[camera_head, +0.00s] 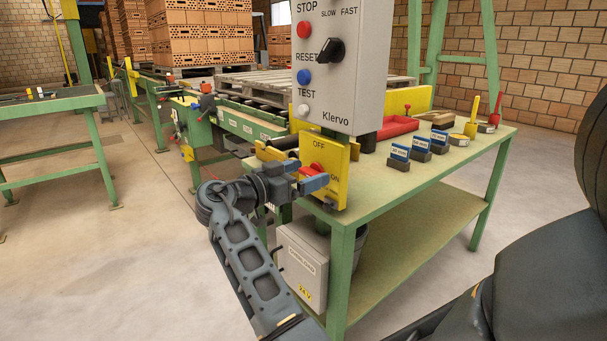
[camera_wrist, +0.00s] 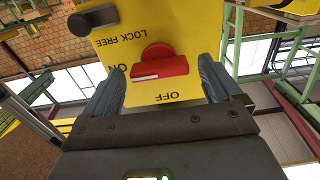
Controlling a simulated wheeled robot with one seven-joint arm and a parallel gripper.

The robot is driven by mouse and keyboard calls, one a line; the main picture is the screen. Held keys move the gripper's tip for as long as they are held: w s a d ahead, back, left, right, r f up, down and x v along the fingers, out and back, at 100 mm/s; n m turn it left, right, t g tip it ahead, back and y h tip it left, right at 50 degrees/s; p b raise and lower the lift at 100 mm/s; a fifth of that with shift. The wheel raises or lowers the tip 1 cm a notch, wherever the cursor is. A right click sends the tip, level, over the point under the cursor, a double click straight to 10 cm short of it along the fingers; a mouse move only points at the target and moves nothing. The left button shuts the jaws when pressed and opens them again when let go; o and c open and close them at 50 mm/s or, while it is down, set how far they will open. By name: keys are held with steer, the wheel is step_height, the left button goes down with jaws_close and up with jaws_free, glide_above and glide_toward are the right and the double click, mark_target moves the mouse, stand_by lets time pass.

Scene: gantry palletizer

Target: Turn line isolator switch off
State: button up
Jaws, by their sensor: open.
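The isolator switch is a yellow plate (camera_head: 336,185) below the grey control box, with OFF at its top and ON at its right. Its red handle (camera_wrist: 160,68) lies crosswise, one end toward the ON label, in the wrist view, where the plate (camera_wrist: 190,25) appears upside down. My gripper (camera_head: 318,178) is in front of the plate. Its fingers are open, one on each side of the handle, with gaps visible in the wrist view. The head view shows the handle (camera_head: 316,167) partly hidden behind the fingers.
The grey control box (camera_head: 345,60) with buttons and a black knob hangs just above. A green table (camera_head: 400,185) with several labelled blocks and tools stands to the right. A dark pin (camera_wrist: 92,18) sticks out of the plate's corner. A grey cabinet (camera_head: 302,262) is below.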

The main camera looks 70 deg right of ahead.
steer(key=shift+c, duration=0.4)
steer(key=c, duration=1)
steer(key=shift+n+p, duration=0.3)
steer(key=shift+p, duration=0.05)
steer(key=n+p, duration=0.2)
steer(key=n, duration=0.1)
steer(key=shift+d+r, duration=0.1)
steer(key=shift+r, duration=0.05)
steer(key=n+p, duration=0.4)
steer(key=n, duration=0.1)
steer(key=shift+w+n+p, duration=0.15)
steer(key=shift+n+p, duration=0.15)
steer(key=shift+p, duration=0.05)
steer(key=n+p, duration=0.5)
steer(key=shift+f+n+p, duration=0.2)
steer(key=shift+n+p, duration=0.5)
steer(key=shift+n, duration=0.2)
steer(key=shift+f+n+p, duration=0.15)
steer(key=shift+n+p, duration=0.5)
steer(key=shift+n, duration=0.25)
steer(key=shift+o, duration=0.2)
steer(key=shift+f, duration=0.1)
